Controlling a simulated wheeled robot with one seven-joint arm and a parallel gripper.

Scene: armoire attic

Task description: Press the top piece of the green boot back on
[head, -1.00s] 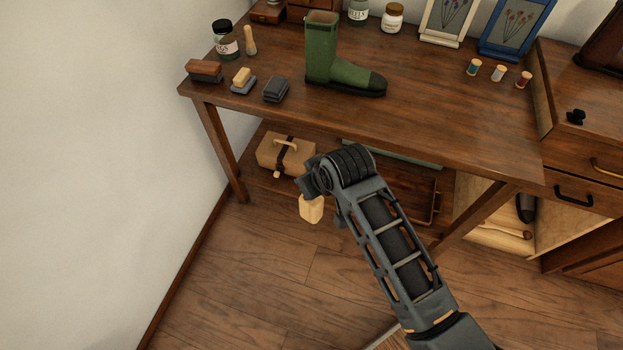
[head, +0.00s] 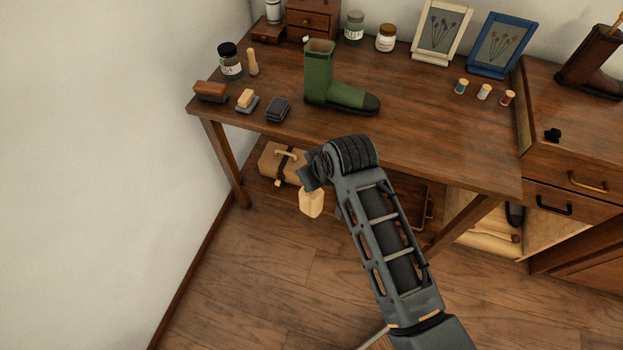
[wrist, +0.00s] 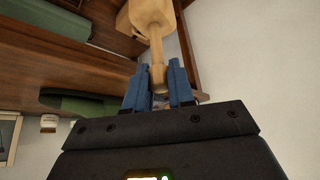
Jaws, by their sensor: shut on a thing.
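The green boot (head: 325,85) stands upright on the wooden table, its dark toe pointing right. A brownish opening shows at the top of its shaft; I cannot tell whether the top piece is loose or apart. Part of the boot seems to show in the wrist view (wrist: 85,106). My gripper (wrist: 164,82) has blue fingers shut on the handle of a light wooden mallet (wrist: 152,15). In the head view the mallet's head (head: 312,202) hangs below my wrist, in front of the table and lower than its top, apart from the boot. My fingers are hidden there.
The table (head: 420,140) holds brushes (head: 247,101), a dark jar (head: 230,62), thread spools (head: 484,92), and picture frames (head: 497,45). A tan case (head: 281,163) sits beneath. A drawer cabinet (head: 590,140) stands right.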

